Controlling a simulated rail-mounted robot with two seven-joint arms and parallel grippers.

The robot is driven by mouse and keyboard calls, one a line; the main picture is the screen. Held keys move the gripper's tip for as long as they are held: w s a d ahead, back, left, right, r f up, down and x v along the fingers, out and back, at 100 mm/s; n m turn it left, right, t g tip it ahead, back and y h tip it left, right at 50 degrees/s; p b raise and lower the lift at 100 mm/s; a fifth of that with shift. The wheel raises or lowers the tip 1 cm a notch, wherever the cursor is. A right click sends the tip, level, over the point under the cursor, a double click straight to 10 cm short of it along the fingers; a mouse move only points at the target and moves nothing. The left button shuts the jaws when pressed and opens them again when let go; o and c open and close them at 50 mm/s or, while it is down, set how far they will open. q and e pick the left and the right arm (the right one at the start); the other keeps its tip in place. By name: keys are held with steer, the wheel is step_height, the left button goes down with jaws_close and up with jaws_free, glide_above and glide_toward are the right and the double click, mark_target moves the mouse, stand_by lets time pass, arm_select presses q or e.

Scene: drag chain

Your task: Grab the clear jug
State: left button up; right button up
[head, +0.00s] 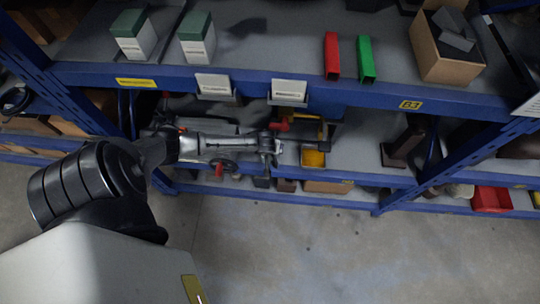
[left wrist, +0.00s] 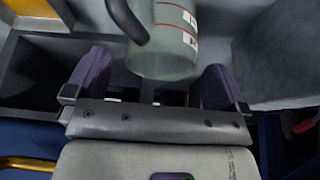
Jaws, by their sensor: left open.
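The clear jug (left wrist: 165,52) shows in the left wrist view at top centre. It is a greenish see-through vessel with red and white markings and a dark curved handle (left wrist: 126,18) on its left. My left gripper (left wrist: 156,72) is open, with a purple-padded finger on each side of the jug's near end. Gaps show between the pads and the jug. In the head view my left arm reaches right into the middle shelf, and the gripper end (head: 276,146) is there under the upper shelf. I cannot make out the jug in the head view. My right gripper is not in view.
The upper shelf (head: 280,48) overhangs the arm. It holds two green-and-white boxes, a red block (head: 332,55), a green block (head: 366,58) and a cardboard box (head: 446,52). A grey block (left wrist: 280,55) stands right of the jug.

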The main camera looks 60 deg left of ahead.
arm_select(q)
steer(key=b+x, duration=0.2)
steer(key=x, duration=0.2)
steer(key=shift+a+f, duration=0.25)
steer(key=shift+f, duration=0.1)
steer(key=c, duration=0.9)
